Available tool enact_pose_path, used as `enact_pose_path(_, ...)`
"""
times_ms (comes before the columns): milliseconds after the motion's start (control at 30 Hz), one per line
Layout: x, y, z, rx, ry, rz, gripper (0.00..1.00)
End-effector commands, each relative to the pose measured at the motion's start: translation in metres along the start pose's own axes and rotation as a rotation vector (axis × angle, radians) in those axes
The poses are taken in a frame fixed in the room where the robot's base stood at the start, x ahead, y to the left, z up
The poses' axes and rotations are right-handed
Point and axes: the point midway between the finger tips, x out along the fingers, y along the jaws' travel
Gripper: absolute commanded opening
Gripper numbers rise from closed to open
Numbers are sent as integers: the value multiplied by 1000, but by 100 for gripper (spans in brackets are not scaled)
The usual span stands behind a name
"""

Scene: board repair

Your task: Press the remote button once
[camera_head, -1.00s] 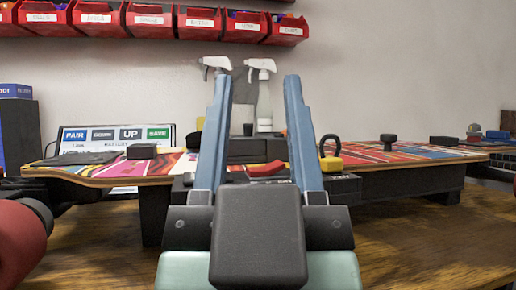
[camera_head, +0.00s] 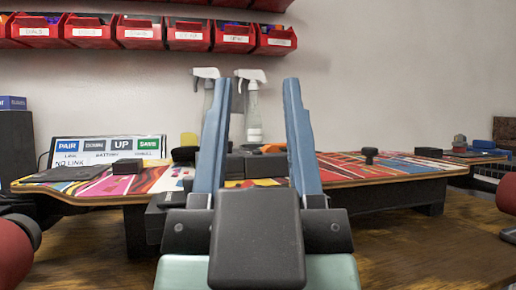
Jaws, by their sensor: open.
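My gripper (camera_head: 256,84) is in the middle of the view. Its two blue fingers point up and stand wide apart with nothing between them. A panel (camera_head: 107,149) with PAIR, DOWN, UP and SAVE labels and the words NO LINK stands at the left behind a colourful board deck (camera_head: 400,168). The gripper is to the right of this panel and in front of the deck. I cannot tell which thing is the remote; its button is not clearly visible. Dark blocks (camera_head: 254,166) behind the fingers are partly hidden.
Two spray bottles (camera_head: 252,105) stand at the back. Red bins (camera_head: 188,35) hang on the wall above. A black knob (camera_head: 370,155) sits on the deck's right half. Red wheels show at the left (camera_head: 12,255) and right (camera_head: 507,194) edges. The wooden table (camera_head: 420,255) is clear at front right.

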Motion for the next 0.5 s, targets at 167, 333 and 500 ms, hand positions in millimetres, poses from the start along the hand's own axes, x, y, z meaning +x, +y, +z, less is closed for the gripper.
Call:
enact_pose_path(167, 0, 0, 0, 0, 0, 0, 18)
enact_pose_path(333, 0, 0, 0, 0, 0, 0, 0)
enact_pose_path(500, 0, 0, 0, 0, 0, 0, 0)
